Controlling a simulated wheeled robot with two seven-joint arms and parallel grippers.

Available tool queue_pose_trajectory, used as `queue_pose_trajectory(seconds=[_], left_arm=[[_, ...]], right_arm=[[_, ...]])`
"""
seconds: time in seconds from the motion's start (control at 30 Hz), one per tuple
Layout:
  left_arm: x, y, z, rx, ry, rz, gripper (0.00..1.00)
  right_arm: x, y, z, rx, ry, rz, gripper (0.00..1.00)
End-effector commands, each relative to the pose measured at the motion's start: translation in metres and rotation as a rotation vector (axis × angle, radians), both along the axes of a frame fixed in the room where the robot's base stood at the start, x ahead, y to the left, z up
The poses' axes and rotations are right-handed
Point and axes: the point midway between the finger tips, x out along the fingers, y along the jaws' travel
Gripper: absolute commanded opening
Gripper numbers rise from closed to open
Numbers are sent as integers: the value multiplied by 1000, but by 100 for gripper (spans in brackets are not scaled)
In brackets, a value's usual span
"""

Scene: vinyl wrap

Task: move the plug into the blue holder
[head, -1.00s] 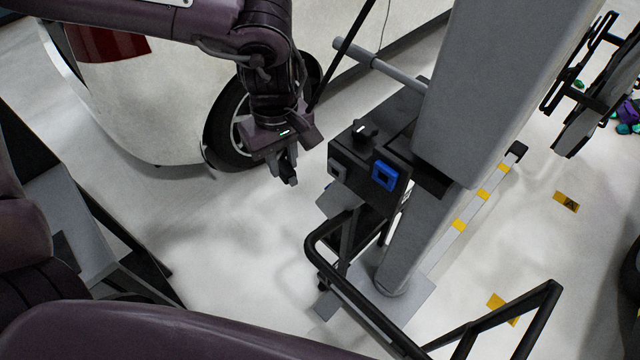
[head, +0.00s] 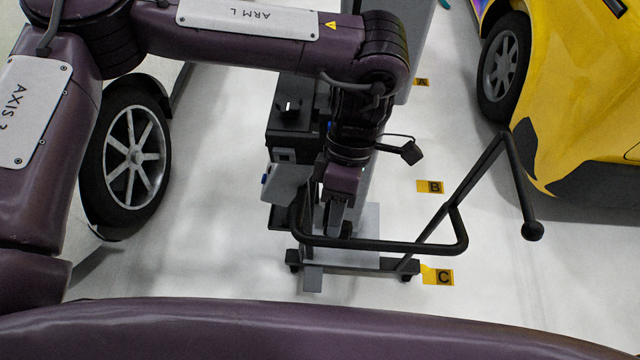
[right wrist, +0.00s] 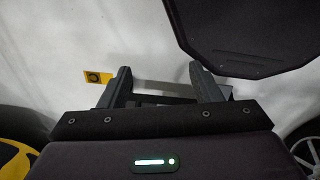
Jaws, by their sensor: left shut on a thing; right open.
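In the head view my left gripper (head: 337,222) points down in front of the cart's dark box, its fingers closed. The plug between them is too small and dark to make out clearly. A grey socket (head: 285,155) shows on the box's front, left of my wrist.
The cart has a black tube handle (head: 385,245) close around my left gripper and a wheeled base (head: 345,265). A light grey panel (head: 287,186) hangs below the box. A yellow car (head: 590,95) stands at right, a car wheel (head: 130,158) at left.

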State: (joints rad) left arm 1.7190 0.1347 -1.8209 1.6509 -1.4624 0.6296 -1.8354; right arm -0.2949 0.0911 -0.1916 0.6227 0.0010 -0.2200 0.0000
Motion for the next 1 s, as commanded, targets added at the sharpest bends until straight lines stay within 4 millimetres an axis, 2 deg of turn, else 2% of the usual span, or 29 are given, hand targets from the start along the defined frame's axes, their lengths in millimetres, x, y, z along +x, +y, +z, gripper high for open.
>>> queue_pose_trajectory(seconds=[0.1, 0.2, 0.5, 0.73, 1.0], left_arm=[[-10, -20, 9, 5, 113, 161, 0], [-16, -31, 17, 0, 197, 289, 0], [-21, -49, 33, -56, 391, 596, 0], [-18, -54, 45, -154, 553, 865, 0], [-1, -42, 52, -368, 737, 1207, 0]], right_arm=[[0, 1, 4, 2, 0, 2, 58], [-1, 3, 5, 4, 2, 3, 58], [-6, 20, 9, 24, 8, 5, 58], [-7, 17, 13, 21, 10, 7, 58], [-7, 10, 19, 12, 10, 4, 58]])
